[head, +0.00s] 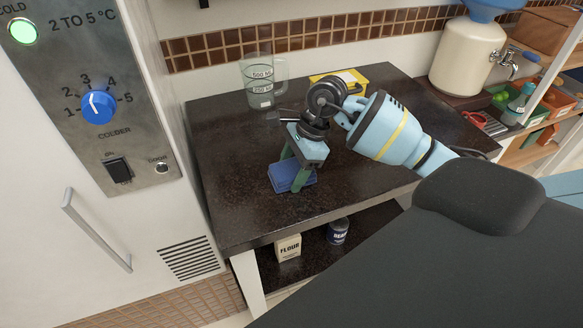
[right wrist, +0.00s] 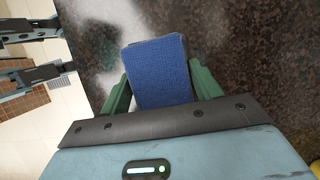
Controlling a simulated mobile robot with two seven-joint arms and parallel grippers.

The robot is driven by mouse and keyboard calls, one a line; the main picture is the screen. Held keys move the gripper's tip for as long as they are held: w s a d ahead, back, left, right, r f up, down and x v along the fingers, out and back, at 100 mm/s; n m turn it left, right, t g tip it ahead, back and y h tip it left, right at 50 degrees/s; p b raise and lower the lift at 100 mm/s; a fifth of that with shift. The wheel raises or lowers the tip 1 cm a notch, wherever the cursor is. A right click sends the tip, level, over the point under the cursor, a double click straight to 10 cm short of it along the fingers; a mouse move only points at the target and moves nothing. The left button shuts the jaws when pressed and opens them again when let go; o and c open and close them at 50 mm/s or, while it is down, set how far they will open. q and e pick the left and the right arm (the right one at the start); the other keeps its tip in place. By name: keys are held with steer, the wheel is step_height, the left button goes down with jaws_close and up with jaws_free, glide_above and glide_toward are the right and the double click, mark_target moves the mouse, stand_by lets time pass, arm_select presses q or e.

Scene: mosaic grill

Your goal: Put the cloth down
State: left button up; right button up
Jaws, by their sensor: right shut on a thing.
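The cloth (head: 287,178) is a folded dark blue block. My right gripper (head: 292,172) reaches down over the dark counter (head: 235,205) with its green fingers on both sides of the cloth. In the right wrist view the cloth (right wrist: 158,72) sits between the two fingers (right wrist: 160,90), over the speckled counter top. I cannot tell whether its underside touches the counter. At the left edge of the right wrist view, two dark prongs look like the spread fingers of my left gripper (right wrist: 62,52), empty. The head view does not show that gripper.
A clear measuring jug (head: 262,88) and a yellow box (head: 345,80) stand at the back of the counter. A cream dispenser (head: 465,55) is at the back right. The cooler's handle (head: 95,230) is at left. The counter's front left is clear.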

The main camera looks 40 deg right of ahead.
steer(key=shift+s+f, duration=0.15)
steer(key=shift+f, duration=0.3)
steer(key=o, duration=0.6)
steer(key=shift+f, duration=0.2)
steer(key=shift+o, duration=1.4)
steer(key=shift+f, duration=0.15)
arm_select(q)
steer(key=shift+s+f, duration=0.25)
steer(key=shift+f, duration=0.1)
arm_select(e)
steer(key=shift+a, duration=0.1)
steer(key=shift+r, duration=0.8)
arm_select(q)
steer(key=shift+w+r, duration=0.1)
steer(key=shift+r, duration=0.1)
arm_select(e)
steer(key=w+v, duration=0.1)
steer(key=v, duration=1.1)
steer(key=shift+s, duration=0.3)
